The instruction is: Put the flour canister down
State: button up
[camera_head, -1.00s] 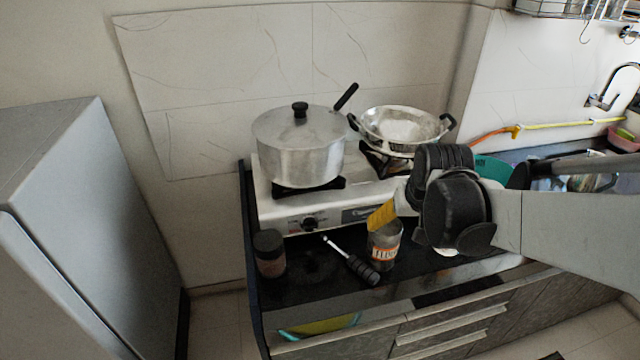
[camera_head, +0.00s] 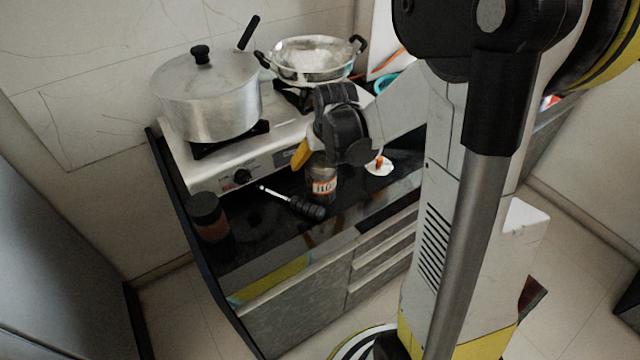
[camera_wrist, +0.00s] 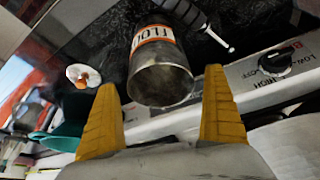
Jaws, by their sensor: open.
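The flour canister (camera_head: 322,188) is a small metal can with an orange and white label. It stands upright on the black counter (camera_head: 262,240), in front of the stove. In the wrist view the canister (camera_wrist: 162,75) shows its grey round end toward me, with the "FLOUR" label partly seen. My gripper (camera_head: 303,155) is just above and beside the canister, toward the stove. In the wrist view its two yellow fingers are spread wide, one on each side of the canister in the picture, with visible gaps. Nothing is held.
A black-handled tool (camera_head: 296,204) lies left of the canister, close to it. A dark lidded jar (camera_head: 208,216) stands farther left. The stove (camera_head: 215,168) carries a large lidded pot (camera_head: 205,95) and a steel wok (camera_head: 312,62). A white disc (camera_head: 380,167) lies to the right.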

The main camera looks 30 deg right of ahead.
jog(key=shift+x, duration=0.75)
jog(key=shift+r, duration=0.1)
jog(key=shift+c, duration=1)
jog(key=c, duration=1.3)
